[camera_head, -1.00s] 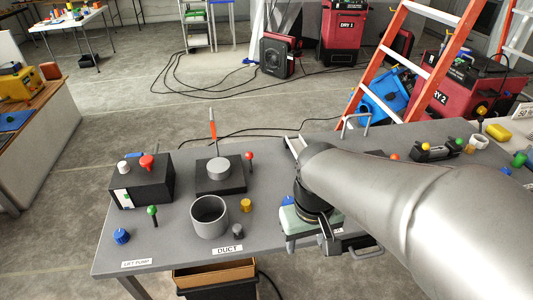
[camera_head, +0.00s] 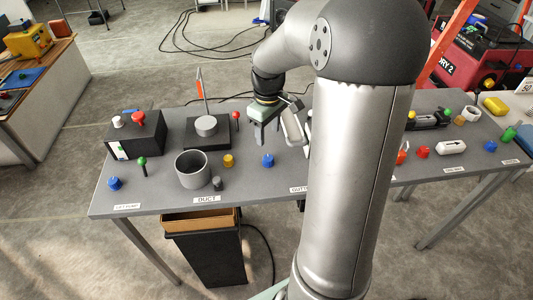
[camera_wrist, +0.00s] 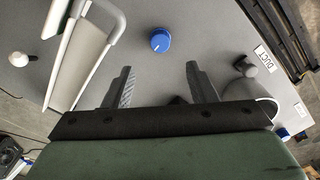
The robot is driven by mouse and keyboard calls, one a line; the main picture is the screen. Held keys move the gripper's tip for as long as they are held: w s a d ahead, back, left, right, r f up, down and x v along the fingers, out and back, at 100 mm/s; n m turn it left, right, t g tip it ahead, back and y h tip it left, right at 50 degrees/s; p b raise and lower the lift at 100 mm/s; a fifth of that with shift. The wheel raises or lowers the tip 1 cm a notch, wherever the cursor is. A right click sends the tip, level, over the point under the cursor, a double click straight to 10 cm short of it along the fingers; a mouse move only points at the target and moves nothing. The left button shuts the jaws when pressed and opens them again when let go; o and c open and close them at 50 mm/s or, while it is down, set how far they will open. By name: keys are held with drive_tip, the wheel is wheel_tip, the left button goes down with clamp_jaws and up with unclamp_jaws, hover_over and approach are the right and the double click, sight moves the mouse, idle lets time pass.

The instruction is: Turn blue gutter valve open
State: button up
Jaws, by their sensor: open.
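A blue round knob (camera_head: 268,160) with a pale pointer line stands on the grey table, left of a partly hidden label starting "GUTT". In the wrist view, the blue knob (camera_wrist: 160,41) sits beyond and between my fingertips, with nothing touching it. My gripper (camera_head: 263,138) is above the table just behind the knob in the head view. In the wrist view, my gripper (camera_wrist: 158,77) has its two fingers spread wide and empty. A pale gutter channel (camera_wrist: 85,50) lies left of the fingers; my arm hides part of it in the head view.
A grey duct cylinder (camera_head: 193,169), a yellow knob (camera_head: 228,160) and a grey knob (camera_head: 217,184) stand left of the blue knob. Another blue knob (camera_head: 114,183) is near the lift pump label. A black box (camera_head: 135,134) stands behind it. My arm covers the table's middle.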

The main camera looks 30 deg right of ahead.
sight(268, 157)
wheel_tip(268, 157, down, 10)
drive_tip(key=shift+f, duration=0.1)
idle(0.4)
drive_tip(key=c, duration=1)
